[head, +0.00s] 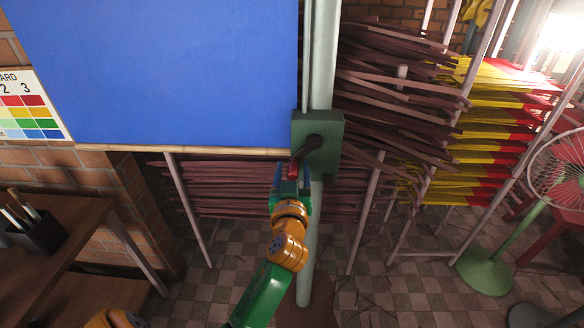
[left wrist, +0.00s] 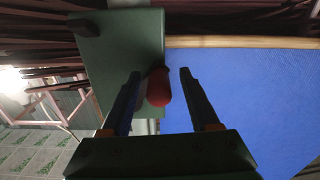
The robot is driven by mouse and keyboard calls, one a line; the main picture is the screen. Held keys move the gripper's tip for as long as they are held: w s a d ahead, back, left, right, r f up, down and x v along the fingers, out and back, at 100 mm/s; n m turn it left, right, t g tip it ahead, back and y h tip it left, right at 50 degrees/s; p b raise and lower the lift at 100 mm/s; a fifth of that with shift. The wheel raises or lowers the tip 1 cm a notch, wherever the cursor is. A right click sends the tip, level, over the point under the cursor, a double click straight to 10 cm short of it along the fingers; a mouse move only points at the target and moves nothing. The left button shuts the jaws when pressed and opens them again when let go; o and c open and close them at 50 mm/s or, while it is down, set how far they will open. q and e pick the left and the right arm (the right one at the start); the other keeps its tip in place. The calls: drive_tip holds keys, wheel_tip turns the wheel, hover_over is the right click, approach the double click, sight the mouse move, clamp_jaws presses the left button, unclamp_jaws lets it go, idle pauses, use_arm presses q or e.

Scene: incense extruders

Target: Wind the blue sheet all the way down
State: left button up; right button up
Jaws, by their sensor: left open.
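The blue sheet (head: 185,75) hangs at the upper left in the head view, with a pale wooden bar (head: 190,150) along its lower edge. A green crank box (head: 328,130) is fixed to the pale post at the sheet's right. Its dark crank arm points down and left to a red knob (head: 294,168). My left gripper (head: 291,176) is at the knob. In the left wrist view, the open fingers (left wrist: 165,95) stand on either side of the red knob (left wrist: 158,88), with a gap visible. The sheet (left wrist: 245,95) also shows there. My right gripper is not in view.
A wooden table (head: 60,265) with a dark brush holder (head: 38,235) stands at the lower left. Racks of dark, yellow and red sticks (head: 490,130) fill the right and back. A fan (head: 560,170) stands at far right. Tiled floor shows between them.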

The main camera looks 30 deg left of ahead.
use_arm(q)
drive_tip(key=shift+s+d, duration=0.1)
drive_tip(key=shift+d, duration=0.05)
clamp_jaws()
drive_tip(key=shift+r, duration=0.1)
idle(1.1)
